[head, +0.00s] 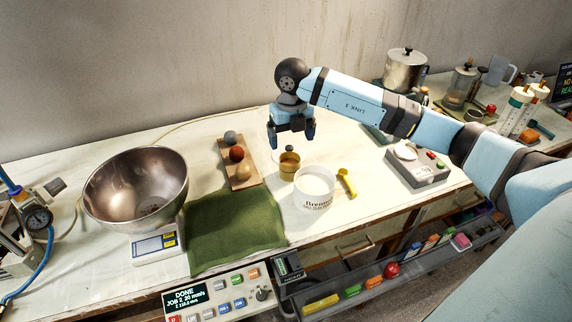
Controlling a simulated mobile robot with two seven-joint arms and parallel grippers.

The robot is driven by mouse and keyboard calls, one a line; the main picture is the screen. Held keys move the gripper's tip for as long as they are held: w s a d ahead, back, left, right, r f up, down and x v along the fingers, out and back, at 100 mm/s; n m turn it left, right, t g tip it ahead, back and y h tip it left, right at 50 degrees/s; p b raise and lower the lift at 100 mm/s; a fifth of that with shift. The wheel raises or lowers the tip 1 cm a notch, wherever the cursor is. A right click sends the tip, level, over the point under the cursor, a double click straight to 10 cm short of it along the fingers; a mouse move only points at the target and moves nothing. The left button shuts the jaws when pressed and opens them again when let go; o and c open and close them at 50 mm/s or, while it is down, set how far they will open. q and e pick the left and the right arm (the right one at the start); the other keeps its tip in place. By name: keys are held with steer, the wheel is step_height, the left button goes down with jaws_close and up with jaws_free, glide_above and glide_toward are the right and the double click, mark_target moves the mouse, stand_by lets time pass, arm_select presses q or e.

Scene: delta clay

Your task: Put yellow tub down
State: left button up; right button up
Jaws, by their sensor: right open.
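The small yellow tub (289,170) stands upright on the white worktop, just behind a larger white tub with printing (315,192). My right gripper (292,140) points down above and slightly behind the yellow tub. Its two fingers are spread, with nothing seen between them, and they appear clear of the tub. The inside of the yellow tub is too small to make out well. My left gripper is not in view.
A metal bowl (135,180) sits on a scale further left. A yellow tool (346,182) and a grey device (417,170) are right.

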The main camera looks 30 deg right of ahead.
mark_target(290, 164)
steer(key=f, duration=0.4)
steer(key=shift+s+f, duration=0.2)
steer(key=shift+f, duration=0.05)
steer(key=shift+w+f, duration=0.15)
steer(key=shift+f, duration=0.55)
steer(key=f, duration=0.1)
steer(key=f+p, duration=0.1)
steer(key=f, duration=0.1)
steer(key=shift+w+f, duration=0.3)
steer(key=shift+w, duration=0.05)
steer(key=shift+f, duration=0.5)
steer(key=c, duration=0.9)
steer(key=shift+r, duration=0.1)
steer(key=shift+c, duration=1.4)
